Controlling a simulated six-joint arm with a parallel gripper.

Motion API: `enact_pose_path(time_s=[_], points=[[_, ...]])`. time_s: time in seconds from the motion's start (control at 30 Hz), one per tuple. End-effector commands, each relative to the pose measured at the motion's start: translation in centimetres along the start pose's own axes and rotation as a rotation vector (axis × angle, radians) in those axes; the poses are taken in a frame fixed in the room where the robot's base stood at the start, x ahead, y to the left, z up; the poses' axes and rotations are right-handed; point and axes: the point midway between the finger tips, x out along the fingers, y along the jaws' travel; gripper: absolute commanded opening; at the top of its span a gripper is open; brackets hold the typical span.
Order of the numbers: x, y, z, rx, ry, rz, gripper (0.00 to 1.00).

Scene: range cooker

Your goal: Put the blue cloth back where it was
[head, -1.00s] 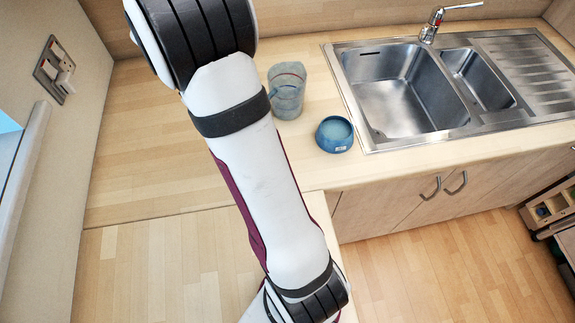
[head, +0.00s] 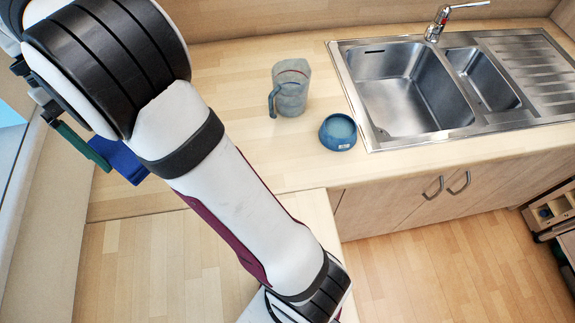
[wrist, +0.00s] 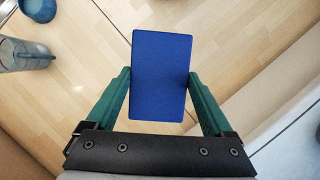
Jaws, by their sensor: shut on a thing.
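The blue cloth (wrist: 162,75) is a flat, stiff-looking blue rectangle between the two green fingers in the wrist view. My gripper (wrist: 160,88) is shut on it, with one finger at each side edge. In the head view my gripper (head: 95,150) is at the left, near the wall, and the blue cloth (head: 123,163) shows partly beside a green finger. My arm hides the rest. The cloth appears held above the wooden worktop; its exact height is hard to tell.
A clear jug (head: 290,88) and a blue bowl (head: 338,132) stand on the worktop (head: 230,130) left of the sink (head: 400,90). The left wall (head: 50,220) is close to my gripper. The worktop at the lower left is bare.

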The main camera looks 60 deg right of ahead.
Motion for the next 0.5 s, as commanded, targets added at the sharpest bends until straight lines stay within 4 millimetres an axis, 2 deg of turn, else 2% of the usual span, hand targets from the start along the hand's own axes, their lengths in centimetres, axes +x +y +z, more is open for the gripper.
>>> enact_pose_path(time_s=[0.07, 0.17, 0.27, 0.37, 0.5], points=[[0.2, 0.5, -0.1, -0.006, -0.001, 0.003, 0.34], [1.1, 2.5, -0.6, -0.038, -0.004, 0.015, 0.34], [2.9, 6.3, -1.2, -0.105, -0.005, 0.043, 0.34], [5.2, 11.1, -1.7, -0.198, -0.006, 0.08, 0.34], [9.7, 18.6, -1.4, -0.37, -0.007, 0.148, 0.34]])
